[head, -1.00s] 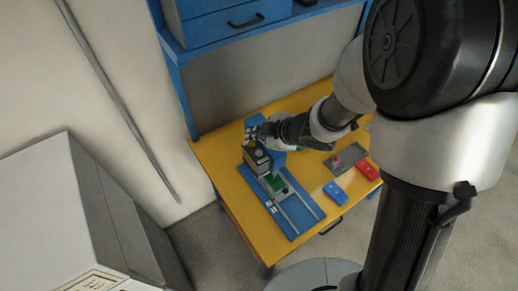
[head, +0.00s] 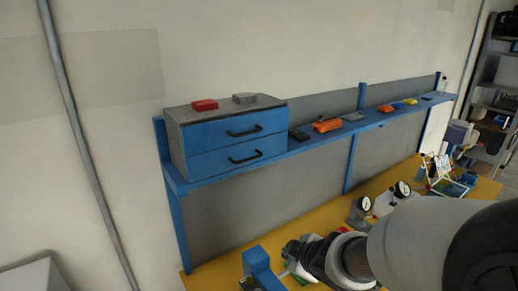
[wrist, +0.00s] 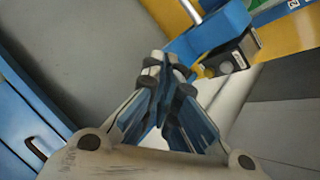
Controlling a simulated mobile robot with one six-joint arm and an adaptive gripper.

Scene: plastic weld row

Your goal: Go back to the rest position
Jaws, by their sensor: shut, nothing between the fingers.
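My gripper (wrist: 163,72) is shut and empty in the wrist view, its fingers together. Its end also shows low in the head view (head: 290,250), beside the blue weld press (head: 262,268). In the wrist view the blue press arm (wrist: 212,32) with its black head (wrist: 236,56) is beyond the fingertips, to their right. I see a gap between fingers and press. The lower part of the press is cut off by the head view's bottom edge.
The yellow bench (head: 220,272) runs below a blue shelf (head: 345,130) with a drawer cabinet (head: 233,138) and several small parts. Round-headed devices (head: 361,210) stand on the bench further right. A grey rack (head: 500,85) is at far right.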

